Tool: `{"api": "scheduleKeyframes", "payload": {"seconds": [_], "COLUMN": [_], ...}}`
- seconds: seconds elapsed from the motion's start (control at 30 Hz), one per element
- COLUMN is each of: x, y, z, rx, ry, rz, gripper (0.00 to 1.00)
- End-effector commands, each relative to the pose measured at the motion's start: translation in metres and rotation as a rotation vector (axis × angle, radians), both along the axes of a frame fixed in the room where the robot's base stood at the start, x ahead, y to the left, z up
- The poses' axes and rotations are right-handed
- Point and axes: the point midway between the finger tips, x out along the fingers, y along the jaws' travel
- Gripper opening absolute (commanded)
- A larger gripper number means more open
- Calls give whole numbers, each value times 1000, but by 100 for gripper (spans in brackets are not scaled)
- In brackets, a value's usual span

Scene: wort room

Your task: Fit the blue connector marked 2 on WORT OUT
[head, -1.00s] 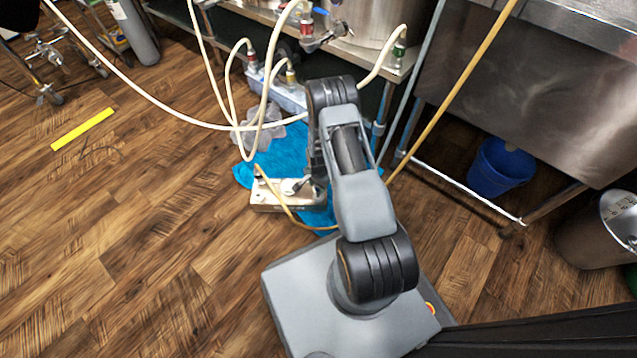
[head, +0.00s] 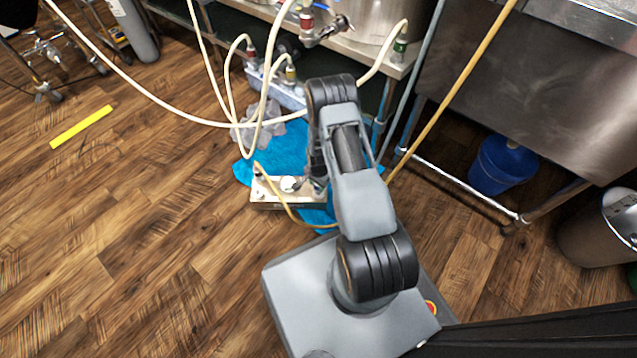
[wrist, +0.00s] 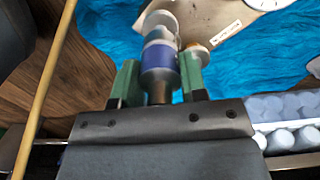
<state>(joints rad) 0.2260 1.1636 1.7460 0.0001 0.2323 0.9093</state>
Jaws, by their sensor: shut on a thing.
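In the wrist view my gripper (wrist: 158,88) has its green fingers shut on a connector with a blue band (wrist: 159,62). No number on the connector is readable. A silver rounded piece (wrist: 160,22) lies in line with its far end; I cannot tell whether they touch. Beyond is a pale metal unit with a small label (wrist: 228,33), too small to read, and a white dial (wrist: 265,3). A brass-coloured fitting (wrist: 194,54) shows right of the connector. In the head view the metal unit (head: 275,203) lies below my arm, which hides its right end and my gripper's fingers.
A blue cloth (head: 284,152) lies under the unit. A yellowish hose (head: 283,203) loops over its front. Pale hoses (head: 227,85) hang from the steel bench behind. A blue bucket (head: 502,165) stands under the right table.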

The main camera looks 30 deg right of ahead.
Motion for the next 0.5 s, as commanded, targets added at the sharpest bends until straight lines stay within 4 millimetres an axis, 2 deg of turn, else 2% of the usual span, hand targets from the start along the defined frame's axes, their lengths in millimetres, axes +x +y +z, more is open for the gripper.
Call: {"api": "scheduleKeyframes", "payload": {"seconds": [0.5], "x": [0], "y": [0], "z": [-9], "rx": [0], "ry": [-1], "rz": [0], "gripper": [11]}}
